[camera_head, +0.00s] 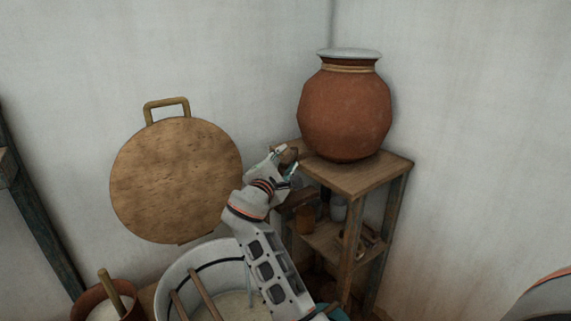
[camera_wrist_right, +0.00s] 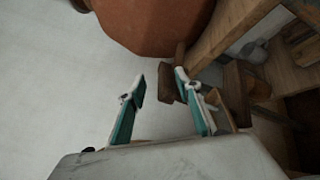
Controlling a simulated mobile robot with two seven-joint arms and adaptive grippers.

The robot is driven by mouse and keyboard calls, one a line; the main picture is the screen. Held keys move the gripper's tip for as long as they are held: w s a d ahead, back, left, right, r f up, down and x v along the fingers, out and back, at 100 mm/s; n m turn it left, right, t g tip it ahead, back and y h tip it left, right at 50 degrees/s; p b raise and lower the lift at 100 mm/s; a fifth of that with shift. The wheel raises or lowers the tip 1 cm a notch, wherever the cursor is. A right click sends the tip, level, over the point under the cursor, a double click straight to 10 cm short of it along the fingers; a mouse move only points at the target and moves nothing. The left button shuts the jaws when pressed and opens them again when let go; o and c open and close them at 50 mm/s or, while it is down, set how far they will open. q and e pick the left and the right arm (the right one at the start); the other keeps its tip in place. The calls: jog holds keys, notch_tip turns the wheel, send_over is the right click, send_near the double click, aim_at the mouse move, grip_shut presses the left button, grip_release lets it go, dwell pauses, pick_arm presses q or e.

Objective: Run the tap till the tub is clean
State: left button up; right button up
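A big terracotta pot (camera_head: 346,108) with a pale lid stands on a wooden stand (camera_head: 365,176). A small brown wooden piece, likely the tap (camera_head: 291,155), shows low at the pot's left side; it also shows in the right wrist view (camera_wrist_right: 167,83). My right gripper (camera_head: 287,158) is open around or just short of this piece, which lies nearer one finger in the wrist view; I cannot tell if they touch. The white tub (camera_head: 172,275) stands below, partly hidden by my right arm. A thin pale line above it may be water. My left gripper is out of view.
A round wooden board (camera_head: 175,180) with a handle stands against the wall behind the tub. A brown pot (camera_head: 88,303) with a stick in it stands left of the tub. Small jars sit on the stand's lower shelf (camera_head: 325,238).

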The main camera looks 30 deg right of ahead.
aim_at(286, 159)
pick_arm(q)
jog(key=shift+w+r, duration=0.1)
pick_arm(e)
notch_tip(286, 159, up, 9)
dwell(0.6)
